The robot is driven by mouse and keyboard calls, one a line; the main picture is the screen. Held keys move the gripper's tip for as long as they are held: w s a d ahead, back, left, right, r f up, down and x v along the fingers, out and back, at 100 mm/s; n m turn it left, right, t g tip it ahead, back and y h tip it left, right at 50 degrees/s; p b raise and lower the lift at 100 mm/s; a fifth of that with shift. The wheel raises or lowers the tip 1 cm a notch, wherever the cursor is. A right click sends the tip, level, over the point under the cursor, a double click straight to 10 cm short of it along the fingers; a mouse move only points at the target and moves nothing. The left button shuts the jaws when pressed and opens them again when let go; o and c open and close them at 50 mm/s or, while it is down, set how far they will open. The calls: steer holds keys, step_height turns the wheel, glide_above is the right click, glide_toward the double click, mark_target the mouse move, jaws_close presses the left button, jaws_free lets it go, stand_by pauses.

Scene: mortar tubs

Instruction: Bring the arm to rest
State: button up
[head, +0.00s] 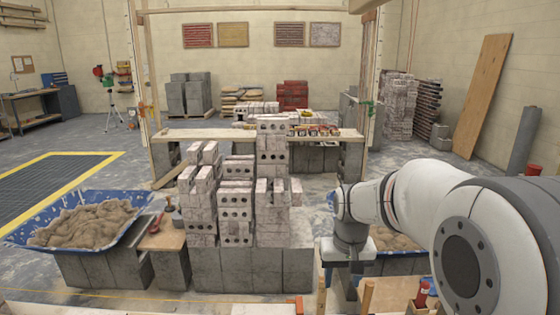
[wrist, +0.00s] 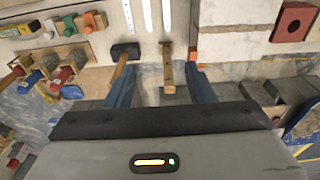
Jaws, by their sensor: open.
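My white and grey arm (head: 420,195) reaches in from the right edge of the head view and bends down at the wrist, in front of the right-hand mortar tub. My gripper (head: 345,285) hangs low there; its fingers are hard to make out in this view. In the wrist view my gripper (wrist: 160,75) shows two blue fingers spread apart, with nothing held between them. A hammer with a dark head (wrist: 125,50) and a wooden-handled tool (wrist: 167,70) show beyond the fingertips. I cannot tell how far below they are.
Stacked bricks (head: 236,212) stand on grey blocks left of my arm. A blue tub of mortar (head: 130,233) is at the left; another mortar heap (head: 392,240) is partly hidden behind my arm. A wooden frame (head: 145,90) stands behind. Several small tools crowd the wrist view's upper left.

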steer(key=s+t, duration=0.1)
steer(key=s, duration=1.7)
steer(key=shift+s+d+r, duration=0.3)
steer(key=shift+s+d, duration=0.1)
